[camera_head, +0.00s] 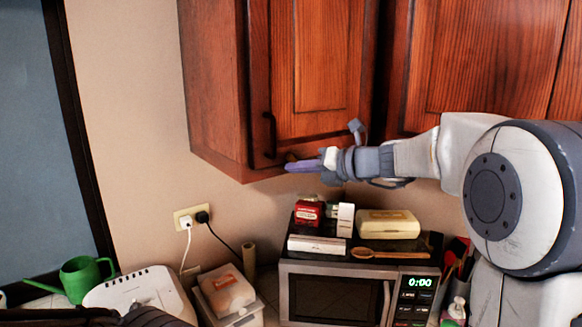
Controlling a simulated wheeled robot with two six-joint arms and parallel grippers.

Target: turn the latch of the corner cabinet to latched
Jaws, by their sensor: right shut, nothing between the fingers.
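The corner cabinet (312,55) is a reddish-brown wooden wall cabinet with its door closed. A dark vertical handle (270,135) sits at the lower left of the door. A small brownish piece (290,157), perhaps the latch, shows at the door's bottom edge. It is partly hidden by my right gripper, so its position cannot be told. My right gripper (303,166) comes in from the right, its fingers shut and empty, pointing left just below the door's lower edge. Whether it touches the latch cannot be told.
Below stands a microwave (335,298) with a red tin (308,212), a cream box (388,224) and a wooden spoon (390,253) on top. More cabinet doors (490,55) continue right. Plugs (194,218), a green watering can (82,277) and a white appliance (143,291) are lower left.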

